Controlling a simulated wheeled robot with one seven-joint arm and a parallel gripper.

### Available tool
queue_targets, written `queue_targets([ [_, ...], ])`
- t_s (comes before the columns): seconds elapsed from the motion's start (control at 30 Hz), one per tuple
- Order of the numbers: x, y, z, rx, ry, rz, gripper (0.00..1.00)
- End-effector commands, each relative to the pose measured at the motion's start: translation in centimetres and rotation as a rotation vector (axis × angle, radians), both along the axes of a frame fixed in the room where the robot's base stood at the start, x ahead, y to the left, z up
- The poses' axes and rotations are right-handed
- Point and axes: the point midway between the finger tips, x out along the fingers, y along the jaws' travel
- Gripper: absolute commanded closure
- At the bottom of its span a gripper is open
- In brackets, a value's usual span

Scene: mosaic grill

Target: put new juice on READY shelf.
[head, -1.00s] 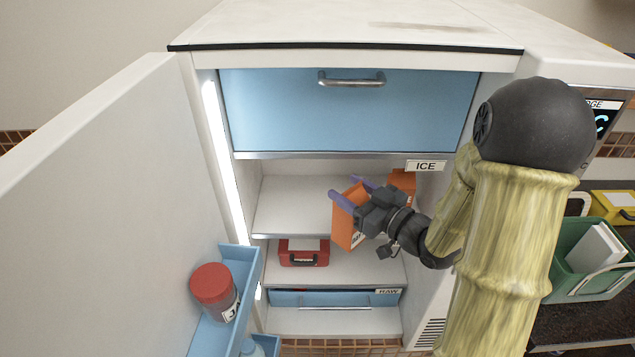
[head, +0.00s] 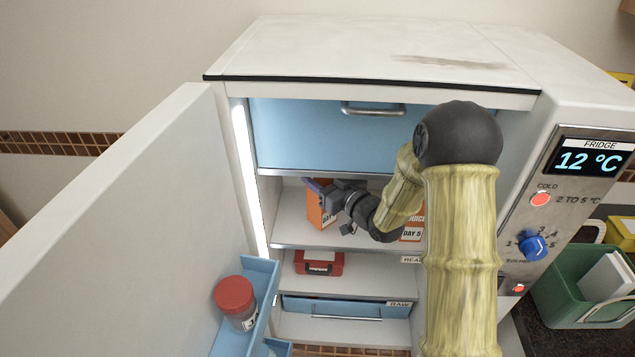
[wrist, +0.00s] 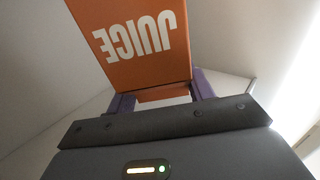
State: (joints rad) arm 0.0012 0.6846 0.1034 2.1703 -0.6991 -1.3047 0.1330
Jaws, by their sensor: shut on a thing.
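My gripper (head: 326,188) is shut on an orange juice carton (head: 316,214) inside the open fridge, over the left part of the upper shelf (head: 290,238). I cannot tell whether its base touches the shelf. In the wrist view the held carton (wrist: 135,40) shows upside-down JUICE lettering between the purple fingers (wrist: 163,97). A second orange juice carton (head: 413,234), marked DAY 5, stands on the right of the same shelf, partly hidden by my arm. A label reading REA (head: 412,259), its end hidden, is at that shelf's front right edge.
A red case (head: 318,263) sits on the shelf below, above a blue RAW drawer (head: 335,306). The open door (head: 110,190) stands at left, its blue rack holding a red-lidded jar (head: 236,297). A blue drawer front (head: 300,135) closes the space above. The fridge display (head: 585,160) reads 12 °C.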

Motion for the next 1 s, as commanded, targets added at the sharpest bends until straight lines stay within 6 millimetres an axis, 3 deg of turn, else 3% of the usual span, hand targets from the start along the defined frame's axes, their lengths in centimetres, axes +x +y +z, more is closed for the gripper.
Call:
queue_targets([
  [0.27, 0.9, 1.0, 0.4, 0.003, -0.004, 0.004, 1.00],
  [0.57, 0.9, 0.9, -3.1, 0.002, -0.001, 0.001, 1.00],
  [1.0, 0.9, 0.9, -3.7, 0.002, -0.004, 0.001, 1.00],
])
